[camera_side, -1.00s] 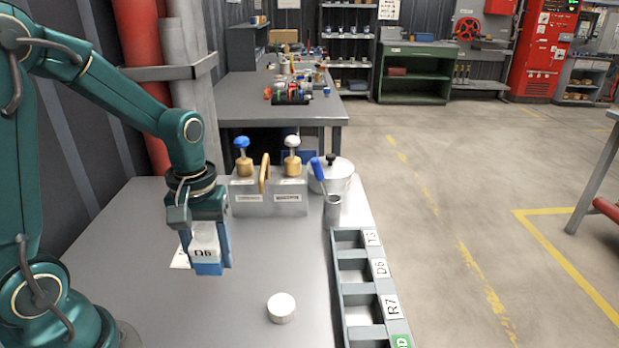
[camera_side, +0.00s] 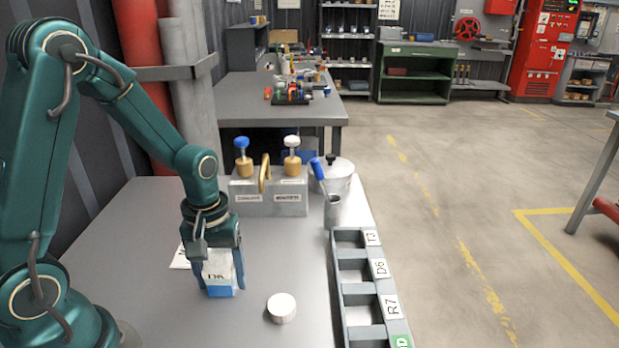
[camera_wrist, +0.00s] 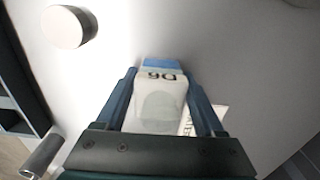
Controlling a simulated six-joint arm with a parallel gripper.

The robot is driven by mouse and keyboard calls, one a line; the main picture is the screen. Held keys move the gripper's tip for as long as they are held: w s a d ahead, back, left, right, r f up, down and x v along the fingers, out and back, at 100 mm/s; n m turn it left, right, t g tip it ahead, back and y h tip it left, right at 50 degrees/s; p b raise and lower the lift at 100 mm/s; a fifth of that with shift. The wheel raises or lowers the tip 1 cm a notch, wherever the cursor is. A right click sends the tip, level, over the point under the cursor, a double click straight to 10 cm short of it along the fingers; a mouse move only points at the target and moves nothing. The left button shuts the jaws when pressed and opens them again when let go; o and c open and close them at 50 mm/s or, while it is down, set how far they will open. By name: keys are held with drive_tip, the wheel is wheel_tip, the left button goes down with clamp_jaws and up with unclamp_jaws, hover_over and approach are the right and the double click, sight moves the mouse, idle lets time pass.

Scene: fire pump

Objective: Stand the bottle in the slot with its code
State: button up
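The bottle (camera_side: 220,273) is white with a blue lower part and carries a D6 code, which also shows in the wrist view (camera_wrist: 160,82). My gripper (camera_side: 223,282) is shut on it, with one finger on each side; both fingers also show in the wrist view (camera_wrist: 163,80). The bottle is roughly upright, low over the table; I cannot tell whether it touches. The grey slot rack (camera_side: 335,280) runs along the table's right edge, with labels T3 (camera_side: 372,239), D6 (camera_side: 380,268) and R7 (camera_side: 391,306) beside its slots. The visible slots look empty.
A metal cup (camera_side: 333,212) with a blue-handled tool stands at the rack's far end, by a lidded pot (camera_side: 338,172). A grey block with two knobs (camera_side: 270,197) stands behind. A paper (camera_side: 181,258) lies left of the bottle.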

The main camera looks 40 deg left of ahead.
drive_tip(key=shift+o, duration=0.3)
wheel_tip(320, 180, up, 12)
drive_tip(key=shift+r, duration=0.1)
drive_tip(key=shift+s+d+r, duration=0.1)
drive_tip(key=shift+r, duration=0.1)
drive_tip(key=s+d+r+m+t, duration=0.2)
drive_tip(key=s+d+m+t, duration=0.3)
drive_tip(key=m, duration=0.3)
drive_tip(key=shift+s+r, duration=0.4)
drive_tip(key=shift+s, duration=0.05)
drive_tip(key=shift+s+d+m+t, duration=0.25)
drive_tip(key=shift+d+m+t, duration=0.05)
drive_tip(key=shift+m, duration=0.2)
drive_tip(key=shift+c, duration=1.1)
